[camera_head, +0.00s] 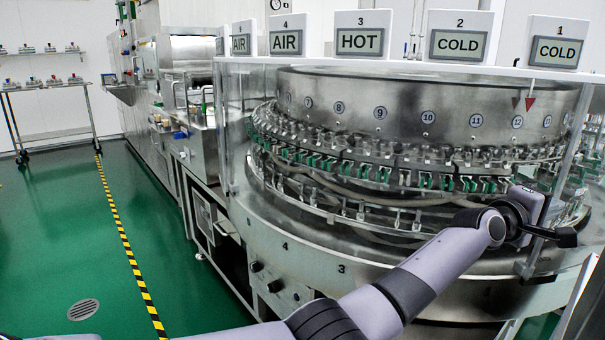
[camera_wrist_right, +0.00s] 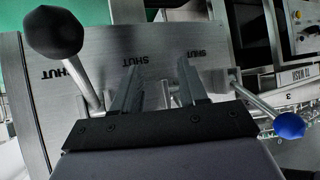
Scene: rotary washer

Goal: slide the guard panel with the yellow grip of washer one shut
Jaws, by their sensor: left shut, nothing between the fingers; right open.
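Washer one is the large round steel rotary machine (camera_head: 400,110), with several clips and numbered plates around its rim. Clear guard panels surround it; a clear panel (camera_head: 575,140) shows at the right edge. I see no yellow grip in either view. My left gripper (camera_head: 530,204) is shut and empty, in front of the washer's right side near that clear panel. Its fingertips are hard to make out, and I cannot tell whether it touches the panel. My right gripper (camera_wrist_right: 157,80) is open and empty above a steel plate (camera_wrist_right: 165,45) marked SHUT.
A lever with a black knob (camera_wrist_right: 53,33) and one with a blue knob (camera_wrist_right: 289,126) flank my right gripper. Signs such as HOT (camera_head: 360,38) line the washer's top. The green floor (camera_head: 60,220) at left is clear; a shelf cart (camera_head: 45,88) stands far back.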

